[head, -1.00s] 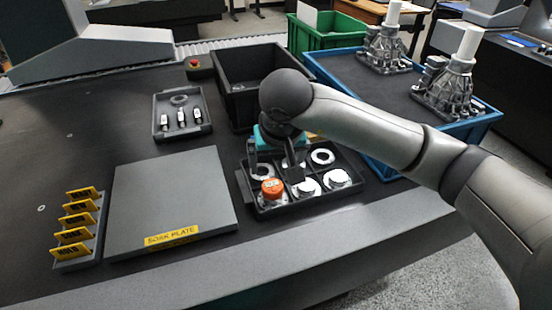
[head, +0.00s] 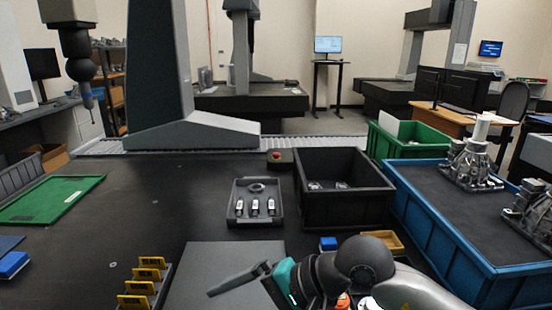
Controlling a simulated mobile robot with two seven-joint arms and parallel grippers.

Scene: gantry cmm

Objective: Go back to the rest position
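My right arm comes in from the lower right corner. Its gripper (head: 232,283) points left above the grey plate (head: 228,252) at the bottom of the head view. One dark finger shows clearly beside the teal wrist part, so the opening between the fingers cannot be made out. Nothing is seen hanging from it. My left gripper is not in view. The parts tray is almost wholly hidden behind my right arm; a bit of an orange part (head: 343,301) shows below it.
A small tray with parts (head: 238,215), a black bin (head: 343,215), a yellow bin (head: 388,240) and a blue box (head: 328,243) stand beyond the arm. A blue crate (head: 440,262) with castings is at right. Yellow tags (head: 150,262) stand at left. The table's left middle is clear.

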